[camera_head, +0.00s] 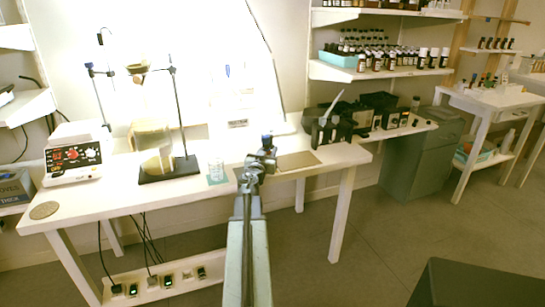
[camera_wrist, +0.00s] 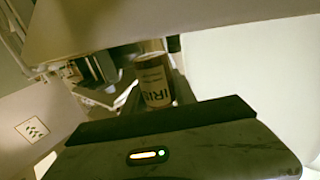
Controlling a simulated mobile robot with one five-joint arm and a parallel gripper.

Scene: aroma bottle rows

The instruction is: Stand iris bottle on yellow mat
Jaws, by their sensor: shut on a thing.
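The iris bottle (camera_wrist: 155,84) shows in the wrist view with a pale label reading "IRIS", beyond the dark edge of my gripper's body. In the head view, a small dark bottle with a blue cap (camera_head: 267,141) is at the tip of my gripper (camera_head: 260,158), which is shut on it. My gripper is over the white table (camera_head: 110,172); whether the bottle touches the tabletop cannot be told. A flat tan-yellow mat (camera_head: 297,161) lies just right of my gripper. The bottle's lower part is hidden in the head view.
Left of my gripper, a glass beaker (camera_head: 216,168) stands on a teal mat. Further left are a stand with glassware (camera_head: 152,145) and a white device (camera_head: 77,153). Shelves of bottles (camera_head: 385,60) are at upper right.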

